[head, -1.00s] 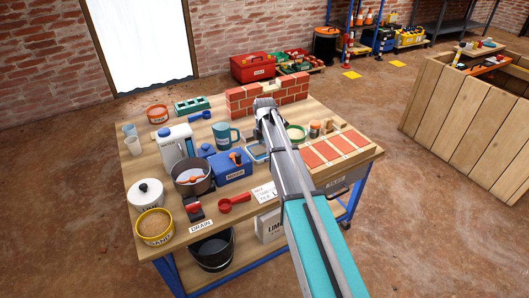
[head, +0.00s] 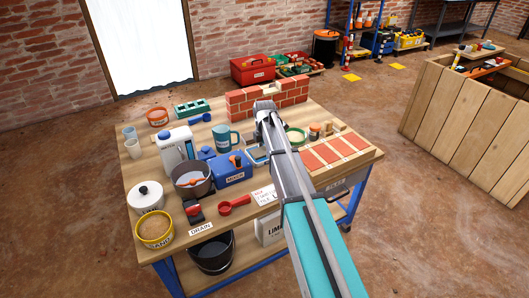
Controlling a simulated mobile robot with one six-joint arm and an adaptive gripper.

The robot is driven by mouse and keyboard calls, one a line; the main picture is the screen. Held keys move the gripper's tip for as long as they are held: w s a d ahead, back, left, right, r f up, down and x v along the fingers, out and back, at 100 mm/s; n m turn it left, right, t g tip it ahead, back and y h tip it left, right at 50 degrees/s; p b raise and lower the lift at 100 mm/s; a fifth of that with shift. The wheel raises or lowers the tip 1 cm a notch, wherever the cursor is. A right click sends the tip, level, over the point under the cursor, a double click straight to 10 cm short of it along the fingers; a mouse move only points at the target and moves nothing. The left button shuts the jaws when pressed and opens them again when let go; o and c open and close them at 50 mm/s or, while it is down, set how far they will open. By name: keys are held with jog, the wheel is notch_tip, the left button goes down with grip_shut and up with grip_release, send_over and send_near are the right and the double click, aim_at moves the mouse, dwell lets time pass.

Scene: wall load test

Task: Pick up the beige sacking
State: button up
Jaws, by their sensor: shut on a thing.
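My gripper (head: 262,132) is at the end of my arm, over the table just in front of the small brick wall. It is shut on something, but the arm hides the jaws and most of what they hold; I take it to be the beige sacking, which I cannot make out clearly. A small blue-rimmed tray (head: 257,158) lies just below and left of the gripper, partly covered by the arm.
The brick wall (head: 290,95) stands behind the gripper. A teal mug (head: 222,138), a blue box (head: 232,171) and a pot (head: 192,184) crowd the left. Red tiles (head: 335,152) lie on the right. The floor (head: 75,215) left of the table is clear.

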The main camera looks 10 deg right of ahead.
jog(key=shift+r, duration=0.1)
notch_tip(320, 180, up, 3)
jog(key=p, duration=0.3)
jog(key=shift+f, duration=0.2)
jog(key=s+r+p, duration=1)
jog(key=s, duration=0.4)
jog(key=shift+r, duration=0.1)
jog(key=o, duration=0.6)
jog(key=c, duration=0.4)
